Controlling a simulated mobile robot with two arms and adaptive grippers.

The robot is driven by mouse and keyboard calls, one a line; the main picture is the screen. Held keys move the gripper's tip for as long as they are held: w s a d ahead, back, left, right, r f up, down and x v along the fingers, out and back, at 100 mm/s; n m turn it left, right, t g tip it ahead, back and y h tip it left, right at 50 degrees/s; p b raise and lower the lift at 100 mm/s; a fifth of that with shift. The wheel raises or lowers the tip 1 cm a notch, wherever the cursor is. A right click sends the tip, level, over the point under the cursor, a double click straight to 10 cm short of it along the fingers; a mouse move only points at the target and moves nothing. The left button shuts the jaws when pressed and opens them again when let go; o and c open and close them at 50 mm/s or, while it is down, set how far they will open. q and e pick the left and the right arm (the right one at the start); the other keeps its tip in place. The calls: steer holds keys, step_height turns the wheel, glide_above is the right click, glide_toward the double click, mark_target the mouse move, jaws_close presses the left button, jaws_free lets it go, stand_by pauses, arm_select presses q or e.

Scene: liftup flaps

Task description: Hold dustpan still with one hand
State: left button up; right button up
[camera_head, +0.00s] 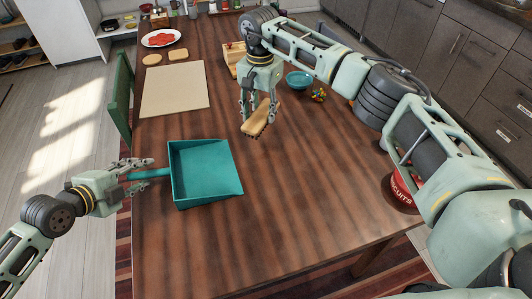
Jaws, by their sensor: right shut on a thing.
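A teal dustpan (205,172) lies on the wooden table near its left edge, its handle (152,174) pointing left. My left gripper (148,174) is at the handle with its fingers spread, one on the far side and one on the near side of the handle. I see gaps between the fingers and the handle. My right gripper (258,112) points down, shut on a wooden-handled brush (260,118), to the upper right of the dustpan. The brush's underside is hidden, and I cannot tell whether it touches the table.
A beige mat (174,90) lies behind the dustpan. A teal bowl (299,80) and a small colourful item (319,95) are right of the brush. A red biscuit tin (403,188) is partly hidden by my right arm. A green chair (122,98) stands at the left edge. The front middle tabletop is clear.

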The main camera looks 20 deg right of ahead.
arm_select(q)
steer(key=v, duration=1.2)
stand_by(0.5)
